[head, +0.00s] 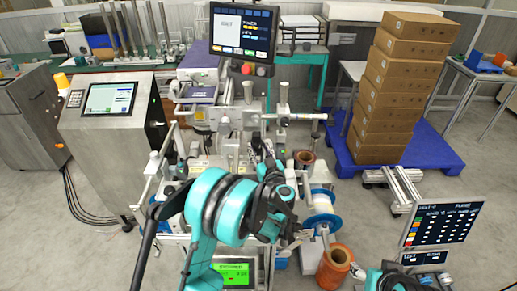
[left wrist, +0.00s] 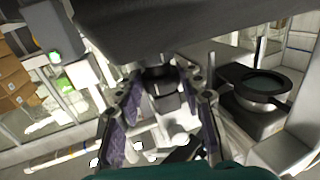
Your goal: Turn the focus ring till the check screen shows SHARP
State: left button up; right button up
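My left gripper (head: 277,190) is above the middle of the machine in the head view. In the left wrist view its two purple-padded fingers (left wrist: 160,120) are spread apart, with dark and metal parts seen between and beyond them. A black ring with a glassy round top (left wrist: 265,88) sits on a dark block right of the fingers and apart from them; I cannot tell whether it is the focus ring. A dark monitor (head: 243,30) stands above the machine; its small lettering is not clearly readable. My right gripper (head: 395,280) shows only partly at the bottom right edge.
A lit green display (head: 232,271) is low at the front, partly behind my arm. A console with a screen (head: 110,99) stands left. Boxes (head: 403,85) are stacked on a blue pallet (head: 435,157).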

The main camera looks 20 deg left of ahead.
pick_arm(q)
jog(key=shift+s+a+m+t+h+b, duration=0.15)
jog(key=shift+m+t+h+b, duration=0.1)
jog(key=shift+m+t+h, duration=0.25)
jog(key=shift+w+a+m+t+h+b, duration=0.15)
jog(key=shift+m+t+h+b, duration=0.2)
jog(key=shift+h, duration=0.35)
jog(key=shift+s+m+t+h, duration=0.15)
jog(key=shift+m+t+h, duration=0.1)
jog(key=shift+m+h, duration=0.55)
jog(key=o, duration=1.2)
jog(key=shift+c, duration=0.2)
jog(key=v, duration=1.2)
jog(key=shift+r, duration=0.1)
